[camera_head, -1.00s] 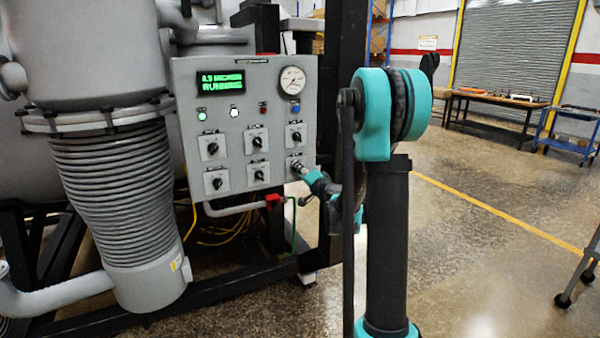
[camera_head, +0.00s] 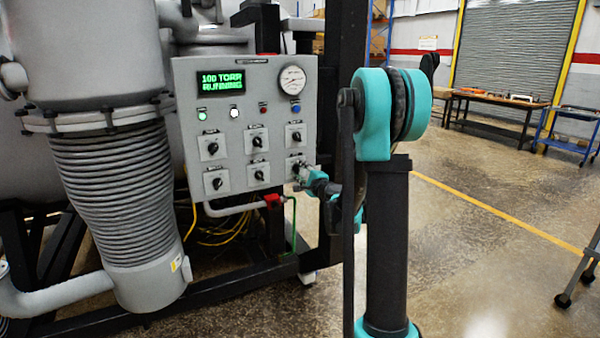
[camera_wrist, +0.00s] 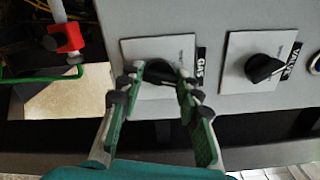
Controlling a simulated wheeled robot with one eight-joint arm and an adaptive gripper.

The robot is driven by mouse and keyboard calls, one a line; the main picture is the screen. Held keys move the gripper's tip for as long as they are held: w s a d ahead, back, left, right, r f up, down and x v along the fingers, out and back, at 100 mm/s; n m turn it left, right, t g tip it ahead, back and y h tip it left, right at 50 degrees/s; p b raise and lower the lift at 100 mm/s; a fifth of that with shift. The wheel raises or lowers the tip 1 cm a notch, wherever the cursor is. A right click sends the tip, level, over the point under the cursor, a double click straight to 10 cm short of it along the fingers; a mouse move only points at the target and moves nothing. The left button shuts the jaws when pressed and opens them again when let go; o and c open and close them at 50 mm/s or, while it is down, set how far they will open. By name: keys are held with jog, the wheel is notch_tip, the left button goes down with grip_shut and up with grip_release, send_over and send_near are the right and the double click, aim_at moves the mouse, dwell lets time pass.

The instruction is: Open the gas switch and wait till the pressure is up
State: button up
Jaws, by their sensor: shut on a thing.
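The grey control panel (camera_head: 222,128) carries several rotary switches. The gas switch (camera_wrist: 160,68), a black knob on a white plate beside a "GAS" label, is partly hidden by my fingers. My gripper (camera_wrist: 158,78) is shut on the knob, one finger on each side. In the head view my gripper (camera_head: 302,171) reaches the lower right switch of the panel, mostly covering it. The green display (camera_head: 221,80) appears to read "100 TORR" above "RUNNING". A round dial gauge (camera_head: 292,80) sits at the panel's upper right; its reading is too small to tell.
The valve switch (camera_wrist: 263,67) is close beside the gas switch. A red fitting (camera_head: 273,201) with a green line sits below the panel. A dark frame post (camera_head: 343,50) stands right of the panel. Open floor (camera_head: 480,240) lies to the right.

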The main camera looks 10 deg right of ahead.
jog(key=shift+m, duration=1.2)
jog(key=o, duration=1.2)
jog(key=shift+c, duration=0.2)
jog(key=shift+s, duration=0.1)
jog(key=v, duration=1.2)
